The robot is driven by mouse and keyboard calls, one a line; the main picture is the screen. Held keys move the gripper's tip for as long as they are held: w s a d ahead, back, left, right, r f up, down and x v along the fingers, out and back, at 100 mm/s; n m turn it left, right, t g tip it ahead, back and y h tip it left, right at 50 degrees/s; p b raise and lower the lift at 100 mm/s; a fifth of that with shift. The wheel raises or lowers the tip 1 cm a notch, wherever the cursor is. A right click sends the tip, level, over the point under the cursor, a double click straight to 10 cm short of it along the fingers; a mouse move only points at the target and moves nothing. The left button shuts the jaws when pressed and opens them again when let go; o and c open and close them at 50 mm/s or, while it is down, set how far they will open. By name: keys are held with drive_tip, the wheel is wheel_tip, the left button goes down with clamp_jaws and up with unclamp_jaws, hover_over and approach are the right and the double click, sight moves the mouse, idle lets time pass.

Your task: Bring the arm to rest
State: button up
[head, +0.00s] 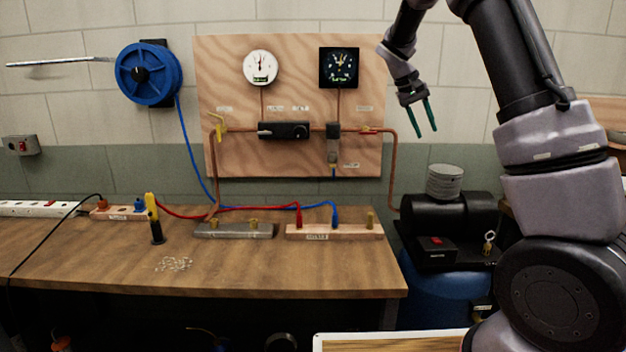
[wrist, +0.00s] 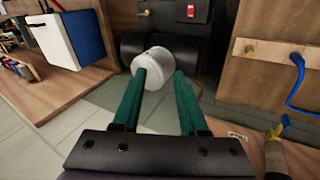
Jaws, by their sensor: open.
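My arm rises on the right of the head view and bends over at the top. My gripper (head: 429,117) hangs from it with its two green fingers pointing down. It is in the air right of the plywood gauge panel (head: 290,155), above the black compressor (head: 450,212). In the wrist view my gripper (wrist: 164,82) shows its fingers apart. The ribbed grey cylinder (wrist: 155,62) on the compressor appears beyond and between the fingertips. Nothing is held between the fingers.
A wooden workbench (head: 120,270) stands left, with a yellow-and-black tool (head: 153,215), a hose rack (head: 335,235) and red and blue hoses on it. A blue hose reel (head: 147,73) hangs on the wall. A white-edged board (head: 390,340) lies at the bottom. Open air surrounds my gripper.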

drive_tip(key=s+a+r+m+t+y, duration=0.1)
drive_tip(key=s+a+r+t+y, duration=0.1)
drive_tip(key=s, duration=0.9)
drive_tip(key=s+a+r+m+t+y, duration=0.1)
drive_tip(key=s+a+r+t+y, duration=0.1)
drive_tip(key=s, duration=0.9)
drive_tip(key=s+a+r+t+y, duration=0.2)
drive_tip(key=s+a+r+y, duration=0.1)
drive_tip(key=s, duration=0.7)
drive_tip(key=shift+s+r+m+y, duration=0.2)
drive_tip(key=shift+s+m+y, duration=0.1)
drive_tip(key=shift+s+m, duration=0.1)
